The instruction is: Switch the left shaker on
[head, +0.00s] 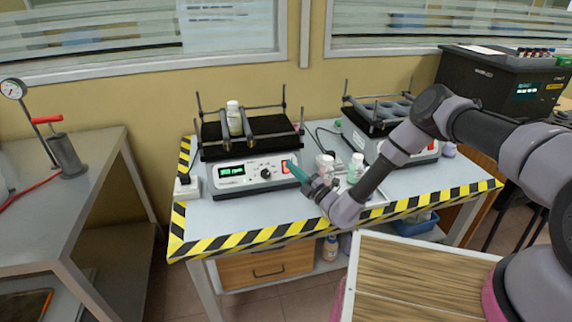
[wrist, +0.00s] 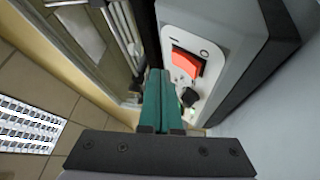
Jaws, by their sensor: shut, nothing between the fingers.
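The left shaker (head: 250,187) stands on the table. Its front has a lit green display (head: 231,170), a dark knob (head: 266,174) and a red rocker switch (head: 286,166). A white bottle (head: 234,118) stands on its black platform. My gripper (head: 292,165) is shut and empty, its teal fingertips close to the red switch. In the wrist view the shut fingers (wrist: 156,74) are just left of the red switch (wrist: 187,63), with the knob (wrist: 190,97) below. I cannot tell whether they touch the switch.
A second shaker (head: 368,143) stands at the right, partly behind my arm. Small bottles (head: 325,166) stand between the shakers. A white power socket (head: 187,188) is left of the left shaker. The table's front edge has yellow-black tape (head: 235,242). A grey bench (head: 75,190) is at the left.

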